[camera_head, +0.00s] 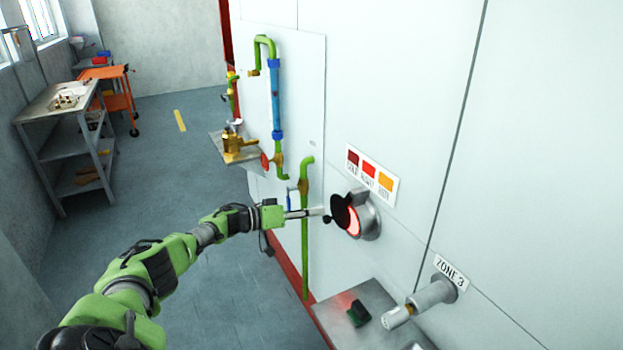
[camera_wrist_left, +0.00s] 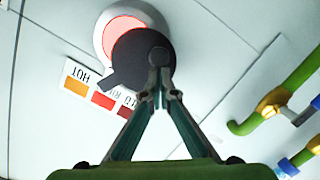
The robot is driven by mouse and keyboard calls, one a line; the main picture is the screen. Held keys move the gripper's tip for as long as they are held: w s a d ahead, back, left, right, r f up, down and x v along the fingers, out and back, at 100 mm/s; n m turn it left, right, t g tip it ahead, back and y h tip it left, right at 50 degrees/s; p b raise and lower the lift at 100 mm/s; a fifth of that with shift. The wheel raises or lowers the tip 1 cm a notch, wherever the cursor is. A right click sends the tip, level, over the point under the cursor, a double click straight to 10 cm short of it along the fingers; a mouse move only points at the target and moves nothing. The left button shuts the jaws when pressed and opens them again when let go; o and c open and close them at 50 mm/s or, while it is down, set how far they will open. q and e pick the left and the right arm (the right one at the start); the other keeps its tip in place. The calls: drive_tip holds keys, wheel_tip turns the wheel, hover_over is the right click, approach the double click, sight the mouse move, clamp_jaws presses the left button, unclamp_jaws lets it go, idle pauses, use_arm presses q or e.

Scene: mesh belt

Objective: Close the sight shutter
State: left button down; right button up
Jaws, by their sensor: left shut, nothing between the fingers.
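The sight shutter (camera_head: 340,208) is a dark round disc on a grey ring-shaped port (camera_head: 371,222) in the white wall. It covers part of the glowing red sight glass (camera_head: 353,222), whose lit part still shows beside it. In the left wrist view the shutter (camera_wrist_left: 138,56) overlaps the glowing glass (camera_wrist_left: 120,32), and a dark tab sticks out from its edge. My left gripper (camera_head: 321,212) is shut and empty, with its tips at the shutter's edge. In the left wrist view the closed tips (camera_wrist_left: 158,84) overlap that edge; I cannot tell whether they touch. My right gripper is out of view.
A color label plate (camera_head: 371,176) sits above the port. Green pipes (camera_head: 304,240) run down the wall just left of it. A grey shelf (camera_head: 378,299) and a grey cylinder (camera_head: 436,293) by the ZONE 3 sign jut out below. Open floor lies left.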

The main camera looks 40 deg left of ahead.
use_arm(q)
drive_tip(key=shift+s+d+f+n+h, duration=0.2)
drive_tip(key=shift+d+f+n, duration=0.25)
drive_tip(key=shift+n, duration=0.1)
drive_tip(key=shift+s+d+f+n+h, duration=0.2)
drive_tip(key=shift+d+f+n, duration=0.15)
drive_tip(key=shift+d+n, duration=0.15)
drive_tip(key=d+n, duration=0.1)
drive_tip(key=s+d+f+n, duration=0.1)
drive_tip(key=n, duration=0.1)
drive_tip(key=shift+d+p, duration=0.1)
drive_tip(key=shift+p, duration=0.2)
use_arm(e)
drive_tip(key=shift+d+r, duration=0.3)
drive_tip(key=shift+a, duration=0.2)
use_arm(q)
drive_tip(key=shift+r, duration=0.1)
